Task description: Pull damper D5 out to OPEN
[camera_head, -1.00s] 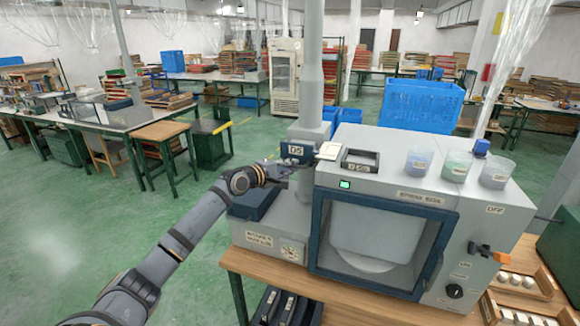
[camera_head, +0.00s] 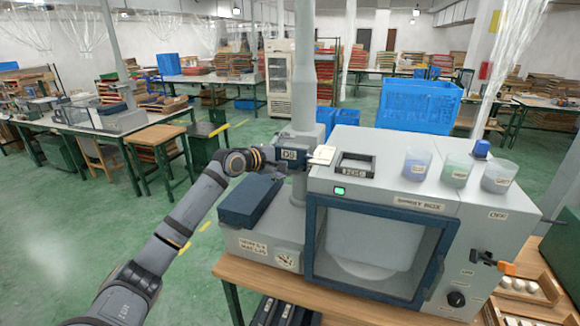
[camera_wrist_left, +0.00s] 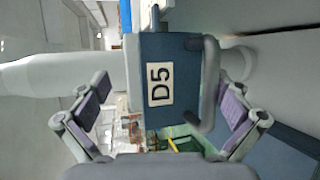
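The damper D5 (camera_head: 289,154) is a dark blue block with a white "D5" label, at the grey vertical duct (camera_head: 305,100) behind the left part of the grey box. In the left wrist view, damper D5 (camera_wrist_left: 160,85) fills the middle, its label turned sideways, with a grey bar handle (camera_wrist_left: 208,85) on its right side. My left gripper (camera_head: 272,158) is at the damper's left side in the head view. In the left wrist view my left gripper (camera_wrist_left: 165,112) is open, one finger on each side of the damper with visible gaps. My right gripper is not in view.
The grey spray box (camera_head: 370,250) stands on a wooden table (camera_head: 240,272), with several cups and a small black frame (camera_head: 355,165) on top.

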